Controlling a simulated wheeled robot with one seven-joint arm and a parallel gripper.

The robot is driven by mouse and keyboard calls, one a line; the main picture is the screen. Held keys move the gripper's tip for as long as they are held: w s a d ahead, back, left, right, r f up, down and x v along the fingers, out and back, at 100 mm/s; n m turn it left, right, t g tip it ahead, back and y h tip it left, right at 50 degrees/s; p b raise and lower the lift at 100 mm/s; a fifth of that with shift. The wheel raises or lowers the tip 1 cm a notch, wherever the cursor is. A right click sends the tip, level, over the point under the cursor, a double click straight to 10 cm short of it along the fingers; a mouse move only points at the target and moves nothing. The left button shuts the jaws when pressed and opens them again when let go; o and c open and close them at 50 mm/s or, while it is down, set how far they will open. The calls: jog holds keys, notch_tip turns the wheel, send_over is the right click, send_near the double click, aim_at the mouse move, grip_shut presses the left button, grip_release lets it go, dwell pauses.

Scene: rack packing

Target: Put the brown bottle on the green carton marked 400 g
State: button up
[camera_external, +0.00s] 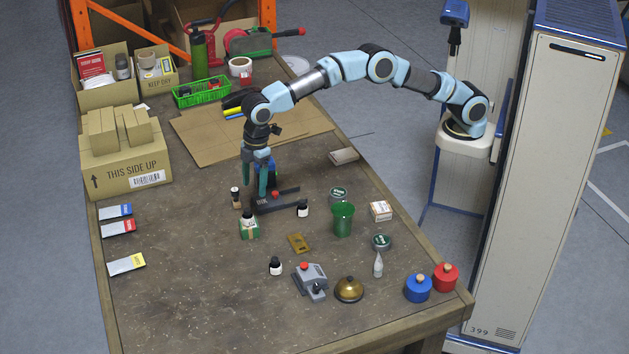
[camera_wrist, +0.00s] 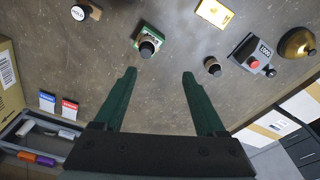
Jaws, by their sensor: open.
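A small green-and-white carton (camera_external: 249,232) stands left of the table's middle; its print is too small to read. A dark, black-capped bottle (camera_external: 248,216) stands upright on it. In the wrist view this bottle (camera_wrist: 148,46) covers part of the carton's top (camera_wrist: 138,37). Two similar dark bottles with white labels stand on the table, one in front (camera_external: 275,267) and one to the right (camera_external: 303,210); I cannot tell their exact colour. My gripper (camera_external: 255,190) is open and empty, pointing down behind the carton, apart from the bottle. Its spread fingers (camera_wrist: 160,73) show in the wrist view.
A wooden-based stamp (camera_external: 236,199) stands left of my gripper, and a black device with a red knob (camera_external: 275,199) lies close by. A green cup (camera_external: 342,220), grey button box (camera_external: 310,278) and brass bell (camera_external: 348,289) stand further right. The front-left table is mostly clear.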

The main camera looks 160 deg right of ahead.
jog(key=s+a+r+n, duration=0.1)
jog(key=s+a+n, duration=0.1)
jog(key=a, duration=2.4)
jog(key=s+a+f, duration=0.2)
jog(key=s+a, duration=0.7)
jog(key=s, duration=0.2)
jog(key=s+a+f+n, duration=0.1)
jog(key=s+a+f, duration=0.1)
jog(key=s+a, duration=0.8)
jog(key=shift+s+a, duration=0.2)
jog(key=shift+s, duration=0.7)
